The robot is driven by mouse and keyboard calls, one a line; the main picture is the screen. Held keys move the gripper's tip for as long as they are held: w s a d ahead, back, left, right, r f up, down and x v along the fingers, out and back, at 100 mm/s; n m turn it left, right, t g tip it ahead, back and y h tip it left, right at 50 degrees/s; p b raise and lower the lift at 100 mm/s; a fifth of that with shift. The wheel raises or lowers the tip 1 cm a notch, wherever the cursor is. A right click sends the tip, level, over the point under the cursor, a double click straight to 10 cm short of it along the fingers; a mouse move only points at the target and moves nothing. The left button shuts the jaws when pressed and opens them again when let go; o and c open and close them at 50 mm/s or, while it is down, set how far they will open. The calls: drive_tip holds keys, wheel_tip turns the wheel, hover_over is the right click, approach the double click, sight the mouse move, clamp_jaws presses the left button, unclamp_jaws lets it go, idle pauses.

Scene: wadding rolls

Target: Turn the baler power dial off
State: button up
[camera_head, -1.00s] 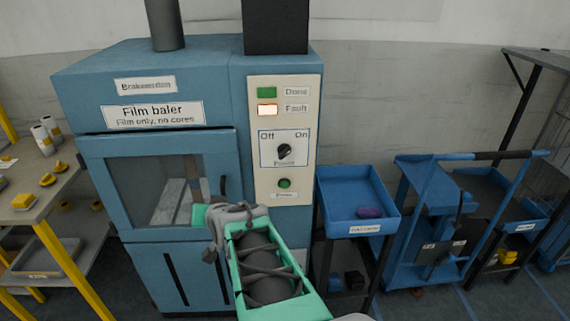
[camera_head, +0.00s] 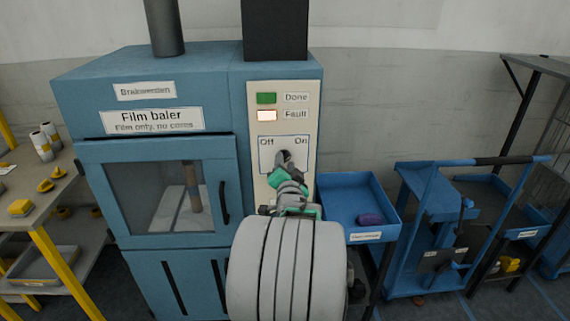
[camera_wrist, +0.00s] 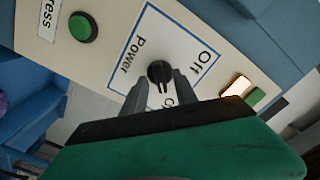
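The black power dial (camera_wrist: 159,72) sits on the cream control panel (camera_wrist: 110,60) of the blue film baler (camera_head: 150,68). In the wrist view its pointer faces the partly hidden "On" label, away from "Off" (camera_wrist: 205,60). My gripper (camera_wrist: 161,82) is at the dial, its two grey fingers apart, one on each side of the knob. I cannot tell whether they touch it. In the head view my gripper (camera_head: 286,163) covers most of the dial. The fault lamp (camera_head: 267,115) glows bright; the green done lamp (camera_head: 266,98) is above it.
The green press button (camera_wrist: 83,27) is beside the dial panel. A blue tray (camera_head: 345,195) with a purple item (camera_head: 370,219) stands right of the baler, then a blue cart (camera_head: 430,240). A yellow-legged table (camera_head: 40,215) is at left.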

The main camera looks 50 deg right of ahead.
drive_tip(key=shift+c, duration=0.5)
clamp_jaws()
drive_tip(key=shift+b, duration=0.45)
drive_tip(key=shift+a+f+n+b, duration=0.1)
drive_tip(key=shift+n+b, duration=8.9)
drive_tip(key=shift+b, duration=3.35)
